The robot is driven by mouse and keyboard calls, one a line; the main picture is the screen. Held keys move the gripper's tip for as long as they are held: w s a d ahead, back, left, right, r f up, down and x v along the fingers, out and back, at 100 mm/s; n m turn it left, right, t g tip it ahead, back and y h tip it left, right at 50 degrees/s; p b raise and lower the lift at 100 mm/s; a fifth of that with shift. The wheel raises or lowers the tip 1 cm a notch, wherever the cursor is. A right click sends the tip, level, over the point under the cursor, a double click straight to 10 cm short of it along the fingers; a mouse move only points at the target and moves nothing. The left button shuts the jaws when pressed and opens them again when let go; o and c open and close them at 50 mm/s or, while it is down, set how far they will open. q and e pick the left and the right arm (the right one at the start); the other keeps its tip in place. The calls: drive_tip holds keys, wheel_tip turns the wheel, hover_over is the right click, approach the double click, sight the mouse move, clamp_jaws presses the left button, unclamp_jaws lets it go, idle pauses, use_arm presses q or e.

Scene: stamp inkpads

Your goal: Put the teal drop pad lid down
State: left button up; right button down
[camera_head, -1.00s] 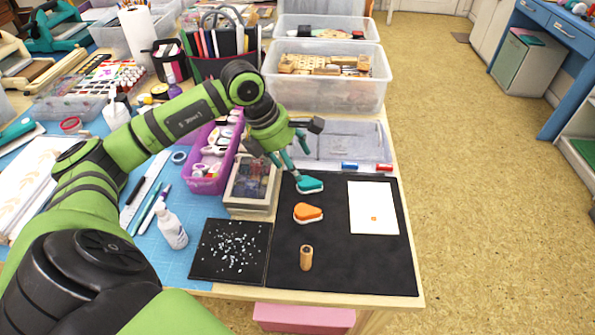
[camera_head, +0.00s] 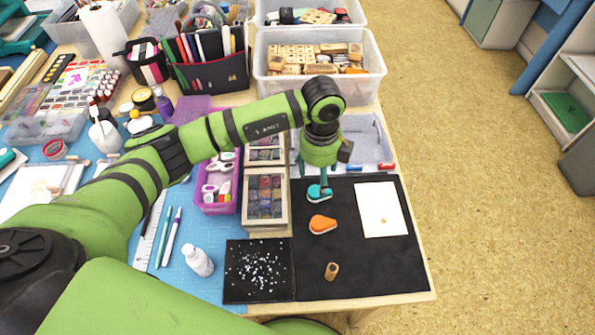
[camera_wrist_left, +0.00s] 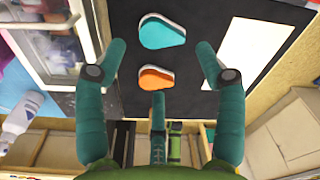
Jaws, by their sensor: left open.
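The teal drop pad lid (camera_head: 319,195) is a teardrop shape lying flat on the black mat (camera_head: 350,258), with a pale rim showing below it. It also shows near the top of the left wrist view (camera_wrist_left: 162,32). My left gripper (camera_head: 319,182) is right above the teal piece in the head view, its fingers pointing down and partly covering it. In the left wrist view my left gripper (camera_wrist_left: 161,62) has its fingers spread and nothing between them is gripped. Whether a fingertip touches the lid I cannot tell. My right gripper is out of view.
An orange drop pad (camera_head: 322,224) lies just nearer on the mat. A wooden stamp (camera_head: 331,270), a white card (camera_head: 380,210) and a speckled black tile (camera_head: 259,270) are close by. A wooden box (camera_head: 265,205) of pads stands left. The mat's near right is clear.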

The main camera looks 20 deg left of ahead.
sight(318, 191)
use_arm(q)
drive_tip(key=shift+d+r+n+y, duration=0.1)
drive_tip(key=shift+r+n+y, duration=0.2)
drive_tip(key=shift+n, duration=0.4)
drive_tip(key=shift+f+p, duration=1.2)
drive_tip(key=shift+f, duration=2.35)
drive_tip(key=c, duration=0.9)
drive_tip(key=shift+c, duration=0.3)
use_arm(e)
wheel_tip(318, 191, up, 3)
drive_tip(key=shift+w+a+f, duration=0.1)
use_arm(q)
drive_tip(key=shift+r, duration=0.15)
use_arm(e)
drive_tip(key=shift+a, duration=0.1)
